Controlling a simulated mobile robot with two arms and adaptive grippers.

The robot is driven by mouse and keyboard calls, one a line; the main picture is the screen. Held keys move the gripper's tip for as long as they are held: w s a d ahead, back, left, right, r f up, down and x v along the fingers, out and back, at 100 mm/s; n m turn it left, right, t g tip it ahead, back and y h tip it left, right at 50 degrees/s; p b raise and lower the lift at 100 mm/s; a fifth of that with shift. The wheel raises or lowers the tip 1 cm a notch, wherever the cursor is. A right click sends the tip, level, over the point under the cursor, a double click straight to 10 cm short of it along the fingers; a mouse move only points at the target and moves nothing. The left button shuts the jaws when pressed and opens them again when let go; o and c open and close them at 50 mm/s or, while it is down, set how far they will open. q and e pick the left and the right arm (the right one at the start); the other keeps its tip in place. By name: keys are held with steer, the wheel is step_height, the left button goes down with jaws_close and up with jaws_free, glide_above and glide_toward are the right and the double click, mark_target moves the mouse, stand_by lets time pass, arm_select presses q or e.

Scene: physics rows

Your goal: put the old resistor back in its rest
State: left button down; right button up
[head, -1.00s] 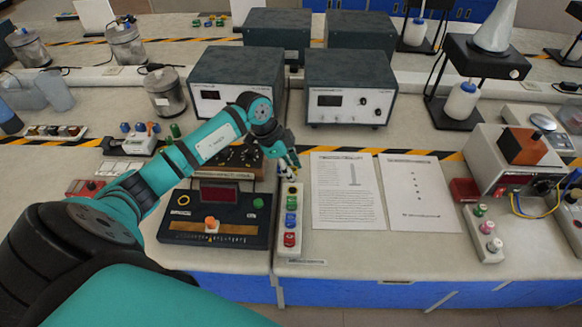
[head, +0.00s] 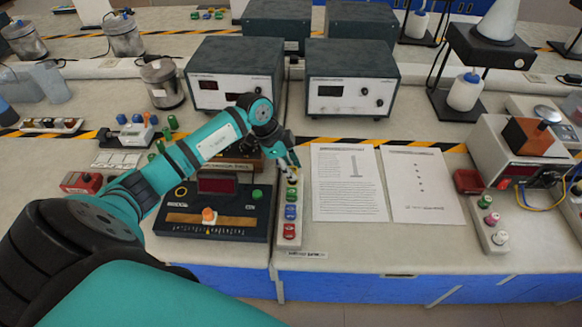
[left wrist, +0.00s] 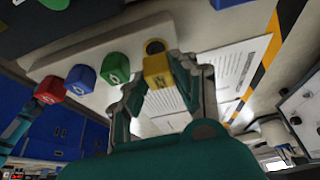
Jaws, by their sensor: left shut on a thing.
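My left gripper (head: 290,165) is shut on a small yellow block-shaped resistor with a marking on its face (left wrist: 157,72). The gripper is at the far end of a pale narrow rest strip (head: 290,240). Green (left wrist: 115,68), blue (left wrist: 81,78) and red (left wrist: 50,90) resistors sit in a row along the strip. My right gripper is not in view.
A dark test box (head: 215,212) with an orange knob stands left of the strip. Two printed sheets (head: 346,190) lie right of it. Grey instruments (head: 350,85) stand behind. Another strip (head: 490,230) with knobs lies at the right.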

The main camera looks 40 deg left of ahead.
arm_select(q)
steer(key=shift+r+p, duration=0.15)
steer(key=shift+p, duration=0.25)
stand_by(0.9)
steer(key=shift+f, duration=0.6)
stand_by(0.4)
steer(key=shift+f, duration=0.7)
stand_by(0.4)
steer(key=c, duration=0.6)
jaws_free()
steer(key=shift+o, duration=0.2)
